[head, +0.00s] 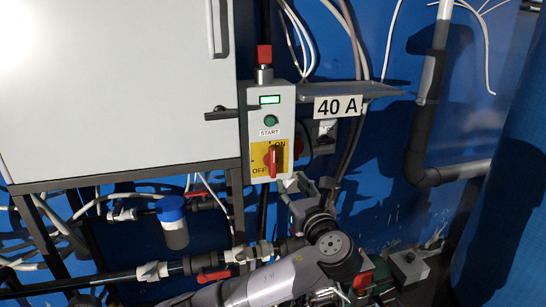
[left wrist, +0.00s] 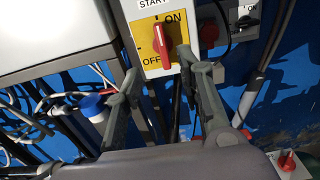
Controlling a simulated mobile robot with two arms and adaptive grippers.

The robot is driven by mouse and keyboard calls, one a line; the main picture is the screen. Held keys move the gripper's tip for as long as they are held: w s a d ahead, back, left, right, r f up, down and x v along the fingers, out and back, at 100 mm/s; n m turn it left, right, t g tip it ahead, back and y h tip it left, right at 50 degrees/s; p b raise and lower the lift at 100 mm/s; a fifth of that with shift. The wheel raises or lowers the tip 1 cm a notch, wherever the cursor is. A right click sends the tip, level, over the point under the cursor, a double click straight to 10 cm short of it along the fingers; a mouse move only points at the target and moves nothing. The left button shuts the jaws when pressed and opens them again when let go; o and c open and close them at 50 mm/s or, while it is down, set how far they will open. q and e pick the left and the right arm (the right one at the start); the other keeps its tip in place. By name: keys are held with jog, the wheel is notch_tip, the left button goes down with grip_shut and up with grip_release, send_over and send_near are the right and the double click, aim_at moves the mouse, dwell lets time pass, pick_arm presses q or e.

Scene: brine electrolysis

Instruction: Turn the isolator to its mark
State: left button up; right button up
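The isolator is a red rotary handle (head: 271,158) on a yellow plate marked ON at the upper right and OFF at the lower left, low on a grey switch box (head: 284,100). The handle stands roughly upright; its exact pointing is hard to tell. It also shows in the left wrist view (left wrist: 163,42). My left gripper (head: 299,184) is just below and right of the handle in the head view. In the left wrist view its fingers (left wrist: 160,70) are spread apart, empty, below the handle and not visibly touching it. My right gripper is not in view.
A green START button (head: 270,121) and a lit green display (head: 270,100) sit above the isolator. A large white cabinet (head: 110,90) stands left. Pipes and a blue-topped filter (head: 173,220) lie below left.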

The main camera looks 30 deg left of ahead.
aim_at(274, 158)
pick_arm(q)
jog(key=p+x, duration=0.1)
jog(key=x, duration=1.5)
jog(key=shift+w+a+p, duration=0.2)
jog(key=shift+p, duration=0.15)
jog(key=shift+w+a, duration=0.1)
jog(key=shift+a, duration=0.05)
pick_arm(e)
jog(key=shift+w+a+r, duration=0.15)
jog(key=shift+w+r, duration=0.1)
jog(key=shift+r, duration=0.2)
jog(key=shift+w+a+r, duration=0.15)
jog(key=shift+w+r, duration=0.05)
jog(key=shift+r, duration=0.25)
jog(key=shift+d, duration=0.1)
pick_arm(q)
jog(key=shift+c, duration=0.4)
grip_shut()
